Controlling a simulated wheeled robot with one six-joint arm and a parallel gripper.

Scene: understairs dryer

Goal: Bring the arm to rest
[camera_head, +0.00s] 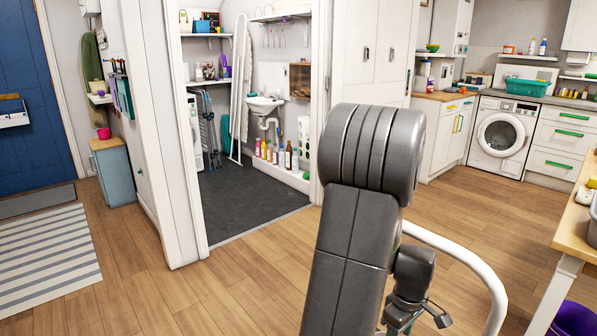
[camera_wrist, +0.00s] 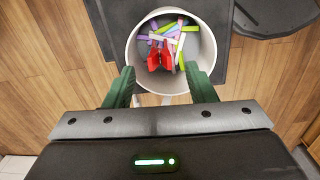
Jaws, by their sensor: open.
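My arm (camera_head: 365,200) rises grey and bent in the middle of the head view; its gripper is hidden or out of frame there. In the wrist view my gripper (camera_wrist: 160,76) has its two green fingers spread apart with nothing held between them. Beyond the fingertips is a round white bucket (camera_wrist: 133,52) holding several coloured sticks or pegs (camera_wrist: 172,30) and a red piece (camera_wrist: 160,58). The fingertips appear near the bucket's near rim; I cannot tell their height above it. The bucket stands on or over a dark grey surface.
Wooden floor (camera_head: 255,275) lies open around me. An alcove with a dark mat (camera_head: 245,195), sink and bottles is ahead. A washing machine (camera_head: 502,133) stands at back right, and a wooden-topped table (camera_head: 575,225) is close on the right. A striped rug (camera_head: 45,260) lies left.

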